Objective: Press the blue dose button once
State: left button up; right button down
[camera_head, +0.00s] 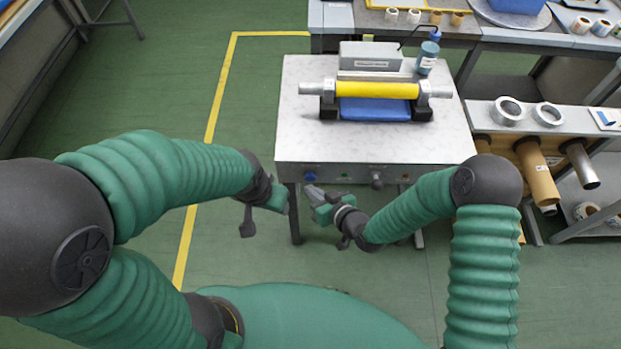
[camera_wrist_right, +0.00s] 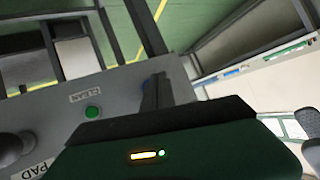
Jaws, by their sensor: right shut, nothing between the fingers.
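The blue dose button (camera_head: 310,176) is on the front panel of the white-topped machine (camera_head: 430,142), near its left end. My right gripper (camera_head: 312,190) is shut and empty, with its grey fingertips just below the button in the head view. I cannot tell whether they touch it. In the right wrist view the right gripper's fingers (camera_wrist_right: 156,92) overlap a small patch of the blue button (camera_wrist_right: 146,85), which is mostly hidden. My left gripper (camera_head: 277,198) is left of the button, in front of the panel's left corner; its jaws are not clear.
A green button (camera_wrist_right: 93,112) and a dark knob (camera_wrist_right: 16,146) are on the same panel. A yellow roller (camera_head: 376,90) lies across the machine top, with a blue bottle (camera_head: 428,55) behind it. A shelf (camera_head: 560,125) with rolls stands at right. Green floor is clear at left.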

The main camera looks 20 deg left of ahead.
dwell(0.8)
jog(key=shift+w+a, duration=0.1)
jog(key=shift+w, duration=0.3)
jog(key=shift+w+a+r, duration=0.1)
jog(key=shift+w+a, duration=0.05)
jog(key=shift+w, duration=0.4)
dwell(0.5)
dwell(0.3)
jog(key=shift+s+d, duration=0.25)
jog(key=shift+s, duration=0.7)
jog(key=s, duration=0.2)
jog(key=s+d, duration=0.1)
jog(key=s, duration=0.1)
jog(key=shift+s+d+p, duration=0.2)
jog(key=shift+s+p, duration=0.1)
jog(key=shift+s, duration=0.1)
